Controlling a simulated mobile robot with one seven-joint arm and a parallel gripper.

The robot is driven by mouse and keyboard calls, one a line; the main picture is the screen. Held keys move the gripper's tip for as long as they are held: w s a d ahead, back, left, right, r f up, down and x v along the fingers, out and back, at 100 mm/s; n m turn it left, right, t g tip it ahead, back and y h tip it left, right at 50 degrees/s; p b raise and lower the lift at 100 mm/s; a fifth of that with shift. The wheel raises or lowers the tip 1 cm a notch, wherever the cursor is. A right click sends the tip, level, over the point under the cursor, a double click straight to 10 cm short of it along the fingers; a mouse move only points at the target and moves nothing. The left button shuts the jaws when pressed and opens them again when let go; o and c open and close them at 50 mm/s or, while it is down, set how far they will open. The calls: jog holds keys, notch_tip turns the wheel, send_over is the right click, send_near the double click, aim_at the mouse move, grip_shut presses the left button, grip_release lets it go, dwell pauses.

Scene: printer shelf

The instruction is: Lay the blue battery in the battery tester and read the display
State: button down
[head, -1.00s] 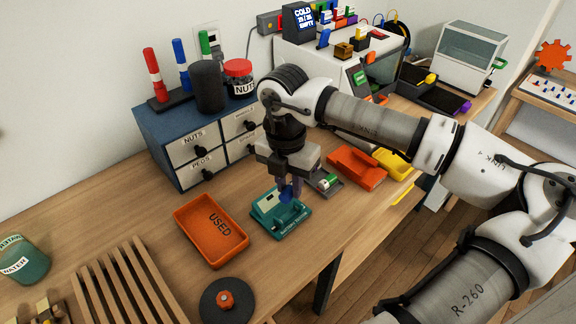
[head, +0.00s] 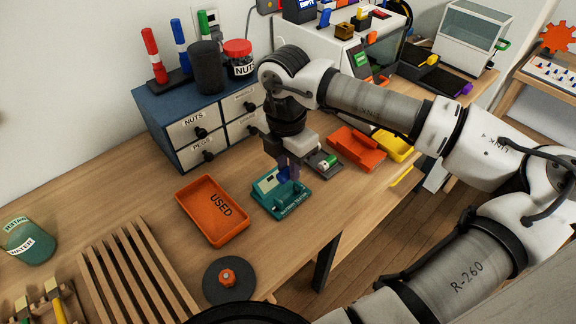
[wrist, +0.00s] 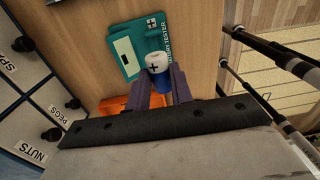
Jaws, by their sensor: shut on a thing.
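The blue battery (wrist: 161,80) is held between the fingers of my gripper (wrist: 163,88) in the wrist view, its white end with a plus mark facing the camera. The teal battery tester (head: 290,204) lies on the bench below; in the wrist view the tester (wrist: 119,24) shows just beyond the battery, with its pale display panel. In the head view my gripper (head: 286,172) is over the tester's back part, and the battery's blue side (head: 284,174) shows between the fingers. I cannot tell whether the battery touches the tester. No reading is legible on the display.
An orange tray marked USED (head: 183,208) stands left of the tester. A grey holder with a green-and-white battery (head: 328,161), an orange bin (head: 357,158) and a yellow bin (head: 398,150) are to the right. The blue drawer cabinet (head: 160,138) stands behind.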

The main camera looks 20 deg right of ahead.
jog(key=b, duration=0.5)
send_over(289, 198)
jog(key=shift+a+f, duration=0.1)
jog(key=shift+f, duration=2.45)
jog(key=shift+b, duration=0.5)
jog(key=shift+f+b, duration=1.4)
jog(key=shift+b, duration=0.8)
jog(key=shift+r, duration=0.1)
jog(key=c, duration=1.1)
grip_release()
jog(key=shift+c, duration=0.2)
jog(key=shift+r, duration=0.1)
jog(key=shift+r+p, duration=1.5)
jog(key=shift+r, duration=1.9)
